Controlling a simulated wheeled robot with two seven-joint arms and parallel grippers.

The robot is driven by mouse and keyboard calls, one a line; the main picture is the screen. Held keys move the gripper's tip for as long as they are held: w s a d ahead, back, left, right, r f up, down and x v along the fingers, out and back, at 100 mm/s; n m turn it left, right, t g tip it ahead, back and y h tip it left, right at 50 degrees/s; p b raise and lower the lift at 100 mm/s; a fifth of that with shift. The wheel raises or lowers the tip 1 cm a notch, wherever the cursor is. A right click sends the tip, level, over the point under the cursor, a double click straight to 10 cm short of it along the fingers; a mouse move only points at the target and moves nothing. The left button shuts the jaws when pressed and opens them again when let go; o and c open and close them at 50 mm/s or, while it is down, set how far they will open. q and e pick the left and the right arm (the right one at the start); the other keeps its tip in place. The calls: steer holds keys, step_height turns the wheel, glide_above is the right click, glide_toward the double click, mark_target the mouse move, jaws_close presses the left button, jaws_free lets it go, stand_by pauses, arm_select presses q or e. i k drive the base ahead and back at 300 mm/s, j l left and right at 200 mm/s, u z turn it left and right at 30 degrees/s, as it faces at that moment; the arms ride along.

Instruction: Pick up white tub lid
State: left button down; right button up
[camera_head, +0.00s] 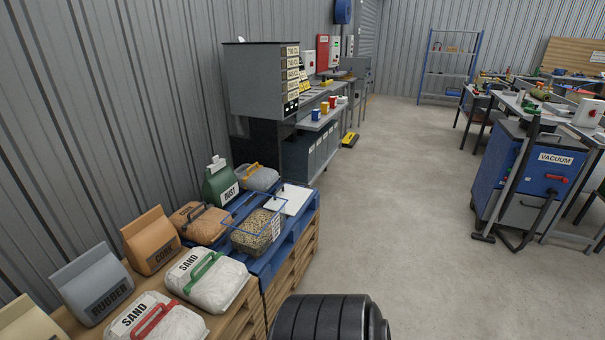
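A flat white square lid (293,201) with a small dark knob lies on the blue pallet (298,228). It is just behind and to the right of a tub of tan granules (248,241) that has a white label and a blue handle frame. The near-left edge of the lid is close to the tub; I cannot tell if they touch. Neither of my grippers is in view. A black ribbed part at the bottom centre appears to be part of my own arm.
Sand bags (208,283), a brown bag (200,224), a grey bag (258,178) and a green dust container (221,184) crowd around the tub. A grey cabinet (262,82) stands behind. The floor to the right is open up to a blue vacuum cart (520,185).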

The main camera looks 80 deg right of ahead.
mark_target(296, 195)
steer(key=l+z, duration=0.1)
steer(key=z, duration=2.25)
steer(key=i+l+u, duration=0.35)
steer(key=i+l, duration=0.6)
steer(key=l, duration=0.1)
